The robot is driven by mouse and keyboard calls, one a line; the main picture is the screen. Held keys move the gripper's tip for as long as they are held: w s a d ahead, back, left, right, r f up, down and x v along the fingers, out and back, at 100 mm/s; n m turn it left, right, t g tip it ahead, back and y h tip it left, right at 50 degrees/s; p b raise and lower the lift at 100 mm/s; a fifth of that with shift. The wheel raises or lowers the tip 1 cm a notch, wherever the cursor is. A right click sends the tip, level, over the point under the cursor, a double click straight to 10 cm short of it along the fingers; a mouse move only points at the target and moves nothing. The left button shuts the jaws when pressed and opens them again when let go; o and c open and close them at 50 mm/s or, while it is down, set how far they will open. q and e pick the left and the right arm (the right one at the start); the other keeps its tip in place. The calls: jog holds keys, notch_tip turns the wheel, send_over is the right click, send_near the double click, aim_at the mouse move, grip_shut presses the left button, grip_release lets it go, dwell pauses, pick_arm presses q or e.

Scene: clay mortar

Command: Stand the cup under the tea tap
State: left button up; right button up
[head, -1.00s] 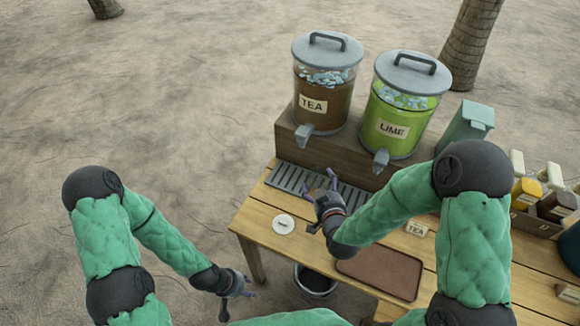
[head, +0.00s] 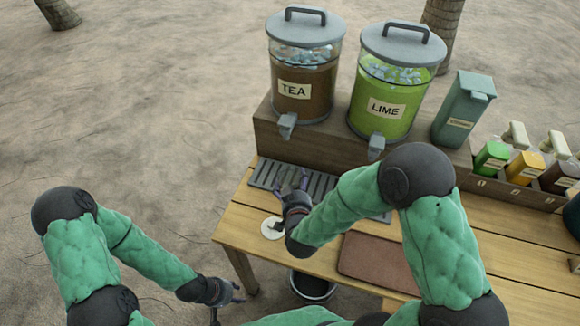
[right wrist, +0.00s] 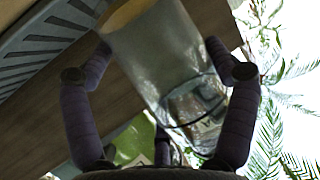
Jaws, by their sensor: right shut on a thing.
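The tea tap (head: 287,125) sticks out at the foot of the brown TEA dispenser (head: 303,85), above the grey slotted drip tray (head: 265,174). In the right wrist view, a clear cup (right wrist: 165,55) is between the fingers of my right gripper (right wrist: 160,85), which is shut on it. In the head view, my right gripper (head: 297,182) is over the drip tray, a little right of and in front of the tea tap. The cup is hard to make out there, so I cannot tell whether it touches the tray. My left gripper (head: 236,293) hangs left of the table; its jaws are unclear.
The lime tap (head: 376,146) and LIME dispenser (head: 395,88) are to the right. A white disc (head: 272,228) and brown tray (head: 372,262) lie on the table (head: 235,218). A bin (head: 312,288) stands below the front edge. Bottles (head: 525,168) stand in a crate at right.

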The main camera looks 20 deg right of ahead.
jog(key=shift+r+b+x, duration=0.15)
jog(key=shift+b+x, duration=1)
jog(key=shift+x, duration=1.9)
jog(key=shift+r+b+x, duration=0.15)
jog(key=shift+b+x, duration=1)
jog(key=shift+x, duration=1.9)
jog(key=shift+w, duration=0.1)
jog(key=shift+f, duration=0.15)
jog(key=o, duration=1)
jog(key=shift+c, duration=0.2)
jog(key=shift+o, duration=0.5)
